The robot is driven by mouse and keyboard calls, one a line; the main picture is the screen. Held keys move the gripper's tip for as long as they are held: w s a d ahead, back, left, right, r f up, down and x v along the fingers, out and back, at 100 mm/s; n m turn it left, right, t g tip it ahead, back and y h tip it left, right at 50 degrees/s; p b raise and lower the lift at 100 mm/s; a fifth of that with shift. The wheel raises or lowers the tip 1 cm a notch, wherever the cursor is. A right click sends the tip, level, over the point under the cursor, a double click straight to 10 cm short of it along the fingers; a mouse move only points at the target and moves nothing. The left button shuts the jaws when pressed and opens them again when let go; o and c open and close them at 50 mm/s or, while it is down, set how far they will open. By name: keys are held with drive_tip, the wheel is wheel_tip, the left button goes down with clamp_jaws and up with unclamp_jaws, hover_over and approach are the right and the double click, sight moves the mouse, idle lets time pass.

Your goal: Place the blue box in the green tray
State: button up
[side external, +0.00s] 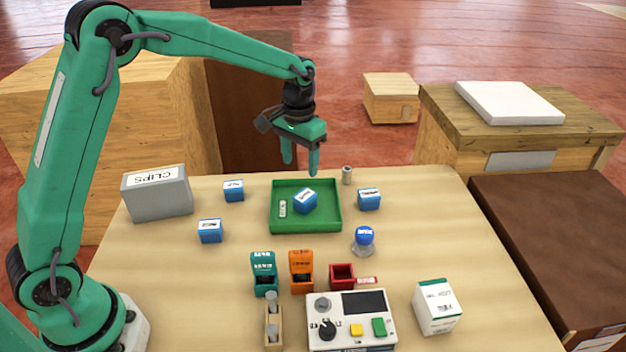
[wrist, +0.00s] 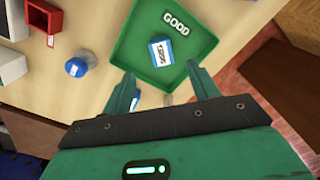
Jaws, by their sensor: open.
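The green tray (side external: 333,225) lies on the table, and it also shows in the wrist view (wrist: 203,45) with a GOOD label inside. A blue box (side external: 305,201) with a white label rests in the tray, apart from my gripper; it shows in the wrist view (wrist: 160,50). Other blue boxes are outside: one right of the tray (side external: 369,199), one at the back left (side external: 233,191), and one further forward (side external: 210,231). My gripper (side external: 300,172) is open and empty above the tray's back edge. Its fingers also show in the wrist view (wrist: 164,88).
A grey CLIPS box (side external: 157,194) stands at the table's left. A blue round-topped object (side external: 364,240) is right of the tray. Teal (side external: 264,274), orange (side external: 301,271) and red (side external: 342,276) bins, a control box (side external: 350,322) and a white carton (side external: 437,307) stand in front. A small cylinder (side external: 347,175) is behind.

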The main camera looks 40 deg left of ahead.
drive_tip(key=shift+r, duration=0.1)
drive_tip(key=s+a+r+t, duration=0.2)
drive_tip(key=s+r+t, duration=0.1)
drive_tip(key=s+r, duration=1)
drive_tip(key=s+a+f+t, duration=0.1)
drive_tip(key=s+t, duration=0.1)
drive_tip(key=s, duration=1.2)
drive_tip(key=shift+s+a+f+t, duration=0.25)
drive_tip(key=shift+s+f+t, duration=0.05)
drive_tip(key=shift+s+f, duration=0.1)
